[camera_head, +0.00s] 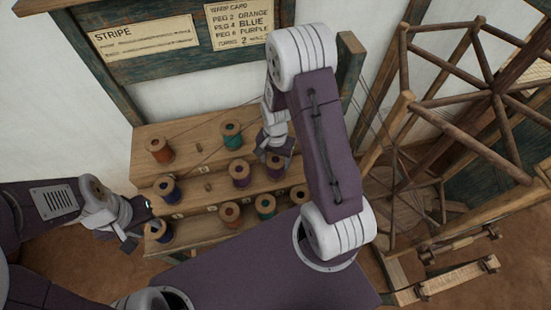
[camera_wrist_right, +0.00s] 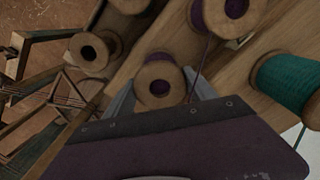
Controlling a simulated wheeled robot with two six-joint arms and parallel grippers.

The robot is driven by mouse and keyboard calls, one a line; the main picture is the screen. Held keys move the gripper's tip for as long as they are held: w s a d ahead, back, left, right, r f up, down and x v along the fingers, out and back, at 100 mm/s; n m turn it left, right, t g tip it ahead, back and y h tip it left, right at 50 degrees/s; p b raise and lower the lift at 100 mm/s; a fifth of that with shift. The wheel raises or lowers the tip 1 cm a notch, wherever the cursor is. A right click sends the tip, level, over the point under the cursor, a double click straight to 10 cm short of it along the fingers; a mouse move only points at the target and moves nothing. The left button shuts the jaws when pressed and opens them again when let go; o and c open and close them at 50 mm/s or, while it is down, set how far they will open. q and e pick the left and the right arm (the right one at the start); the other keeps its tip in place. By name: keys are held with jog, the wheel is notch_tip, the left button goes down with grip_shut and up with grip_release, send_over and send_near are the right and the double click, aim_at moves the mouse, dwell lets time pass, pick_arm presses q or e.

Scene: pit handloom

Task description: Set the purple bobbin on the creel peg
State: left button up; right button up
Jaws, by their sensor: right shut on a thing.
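My right gripper (camera_head: 275,152) is over the right part of the wooden creel (camera_head: 190,128). It is shut on a purple bobbin (camera_wrist_right: 160,80), seen nearly end-on between the two fingers in the right wrist view, with a purple thread running up from it. The held bobbin (camera_head: 275,167) is partly hidden by the gripper in the head view; I cannot tell whether it touches a peg. Another purple bobbin (camera_head: 240,173) stands just to its left. A bare peg (camera_head: 208,185) shows further left. My left gripper (camera_head: 130,240) is beside the creel's left end; its jaw opening is unclear.
Orange (camera_head: 160,151) and teal (camera_head: 232,135) bobbins stand on the back step. Several more line the front step, including a teal one (camera_head: 265,207) near my right arm. A wooden frame with spokes (camera_head: 480,90) stands at right. Written cards (camera_head: 145,36) hang behind.

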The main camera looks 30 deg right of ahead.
jog(key=shift+f, duration=0.35)
jog(key=o, duration=1.8)
jog(key=shift+c, duration=0.2)
jog(key=shift+r, duration=0.1)
notch_tip(320, 180, up, 7)
jog(key=p, duration=0.6)
